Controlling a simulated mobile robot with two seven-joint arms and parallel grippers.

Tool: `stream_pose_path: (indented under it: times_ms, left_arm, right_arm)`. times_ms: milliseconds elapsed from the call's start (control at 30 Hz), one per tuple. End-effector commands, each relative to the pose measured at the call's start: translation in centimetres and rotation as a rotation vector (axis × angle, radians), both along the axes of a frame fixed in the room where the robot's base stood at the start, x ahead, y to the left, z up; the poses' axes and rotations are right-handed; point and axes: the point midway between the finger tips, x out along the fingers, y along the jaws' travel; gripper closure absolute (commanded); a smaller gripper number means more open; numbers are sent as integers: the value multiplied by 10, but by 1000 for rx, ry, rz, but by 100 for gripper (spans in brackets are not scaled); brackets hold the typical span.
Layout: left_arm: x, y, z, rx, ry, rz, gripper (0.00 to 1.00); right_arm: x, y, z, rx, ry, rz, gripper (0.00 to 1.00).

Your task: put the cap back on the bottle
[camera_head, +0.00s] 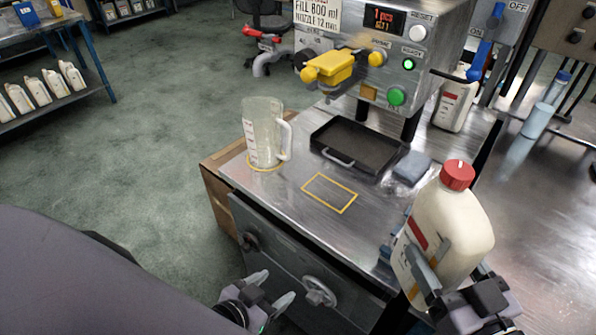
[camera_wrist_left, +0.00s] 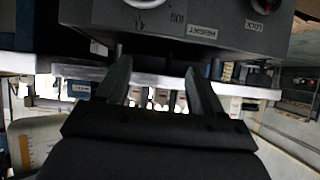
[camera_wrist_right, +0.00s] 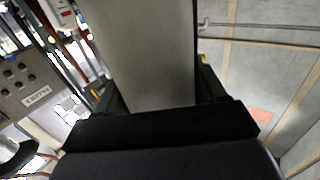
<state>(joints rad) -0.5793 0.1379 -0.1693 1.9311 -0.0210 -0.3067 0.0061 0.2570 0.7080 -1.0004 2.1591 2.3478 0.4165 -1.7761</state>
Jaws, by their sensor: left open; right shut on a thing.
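A cream bottle (camera_head: 452,230) with a red and white label is held in the lower right of the head view, tilted slightly. A red cap (camera_head: 458,175) sits on its mouth; whether it is tightened cannot be told. My right gripper (camera_head: 428,268) is shut on the bottle's body, and in the right wrist view the bottle's pale side (camera_wrist_right: 145,50) fills the space between the fingers. My left gripper (camera_head: 271,288) is open and empty, low in front of the bench drawer, well left of the bottle. The left wrist view shows both its fingers (camera_wrist_left: 155,85) apart.
A clear measuring jug (camera_head: 262,130) stands on the bench's left corner. A black drip tray (camera_head: 357,147) lies under the filling machine (camera_head: 375,45), with a grey-blue sponge (camera_head: 411,166) beside it. The yellow-outlined spot (camera_head: 330,193) is bare. Another bottle (camera_head: 455,103) stands behind.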

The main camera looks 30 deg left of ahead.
Motion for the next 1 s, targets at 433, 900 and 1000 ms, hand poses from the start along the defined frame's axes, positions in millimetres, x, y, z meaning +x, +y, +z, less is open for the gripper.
stream_pose_path:
  times_ms: [433,900,1000]
  left_arm:
    - [-33,4,-18,-16,106,15,33]
    - [-32,4,-18,-16,103,15,33]
    - [-32,4,-18,-16,103,15,33]
  right_arm:
    - [0,0,3,3,-7,1,100]
    - [2,0,5,5,-9,-5,100]
    - [10,-4,11,5,-11,-35,100]
